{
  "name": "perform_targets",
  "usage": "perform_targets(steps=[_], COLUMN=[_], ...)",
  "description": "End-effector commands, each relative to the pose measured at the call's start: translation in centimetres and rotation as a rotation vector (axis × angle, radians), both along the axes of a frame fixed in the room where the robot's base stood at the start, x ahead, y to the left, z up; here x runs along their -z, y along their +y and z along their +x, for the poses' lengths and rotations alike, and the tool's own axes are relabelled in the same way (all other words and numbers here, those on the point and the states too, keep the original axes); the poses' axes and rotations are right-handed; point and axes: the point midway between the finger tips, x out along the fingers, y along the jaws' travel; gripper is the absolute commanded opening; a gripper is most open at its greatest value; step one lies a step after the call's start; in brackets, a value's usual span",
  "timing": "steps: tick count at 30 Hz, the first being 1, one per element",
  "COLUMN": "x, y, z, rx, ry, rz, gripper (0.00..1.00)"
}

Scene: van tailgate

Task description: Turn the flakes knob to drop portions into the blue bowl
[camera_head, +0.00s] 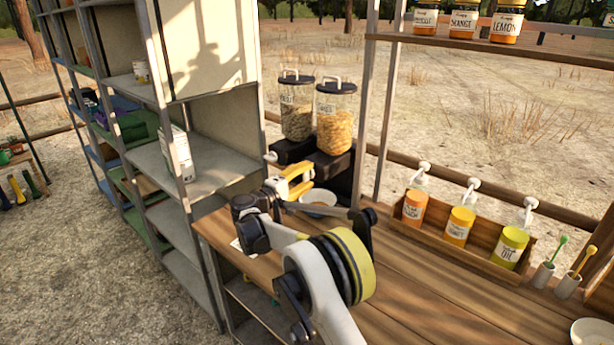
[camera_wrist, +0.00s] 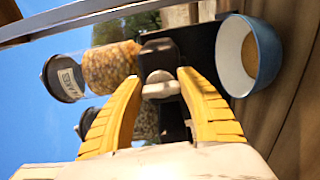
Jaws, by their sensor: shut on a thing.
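The flakes dispenser (camera_head: 335,118) is a clear jar of golden flakes with a dark lid, on a black stand. In the wrist view, turned sideways, the jar (camera_wrist: 110,67) lies left of its grey knob (camera_wrist: 158,88). My gripper (camera_wrist: 160,80) has its yellow fingers closed on either side of the knob. In the head view my gripper (camera_head: 291,183) is in front of the stand, and the knob is hidden. The blue bowl (camera_wrist: 266,62) is below the dispenser's outlet with some tan content inside; it also shows in the head view (camera_head: 318,192), partly behind my arm.
A second dispenser (camera_head: 297,108) stands left of the flakes. A metal shelf unit (camera_head: 205,165) is close to my arm's left. A wooden crate of syrup pump bottles (camera_head: 470,240) stands on the counter to the right. The counter (camera_head: 440,305) in front is clear.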

Motion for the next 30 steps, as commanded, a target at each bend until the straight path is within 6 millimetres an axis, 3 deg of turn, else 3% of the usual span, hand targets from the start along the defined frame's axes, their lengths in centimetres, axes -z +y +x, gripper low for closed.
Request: perform_targets(steps=[14, 15, 16, 26, 30], x=[-0.1, -0.1, -0.1, 0.0, 0.0], y=[0.0, 0.0, 0.0, 0.1, 1.0], z=[0.1, 0.1, 0.1, -0.1, -1.1], rx=[-0.001, -0.001, -0.001, -0.001, -0.002], ry=[-0.008, -0.008, -0.008, -0.008, -0.008], rz=[0.007, 0.007, 0.007, 0.008, 0.008], gripper=[0.15, 0.57, 0.66, 0.68, 0.68])
